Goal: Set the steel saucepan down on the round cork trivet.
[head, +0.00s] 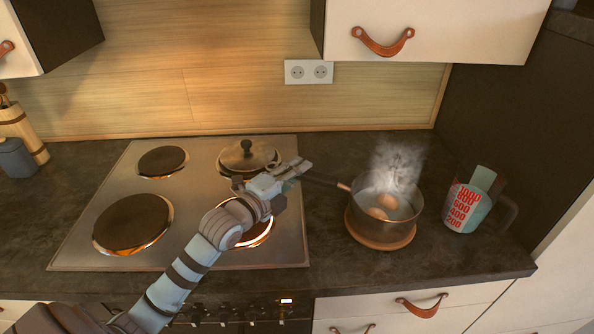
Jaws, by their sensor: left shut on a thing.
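My left gripper (297,170) is shut on the handle's left end. My right gripper is out of view.
A measuring jug (467,209) stands close on the right. The hob (85,225) is at left, its front right plate (262,232) glowing under my left arm. A lid (247,155) sits on the back right plate. The counter's front edge is near the trivet.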

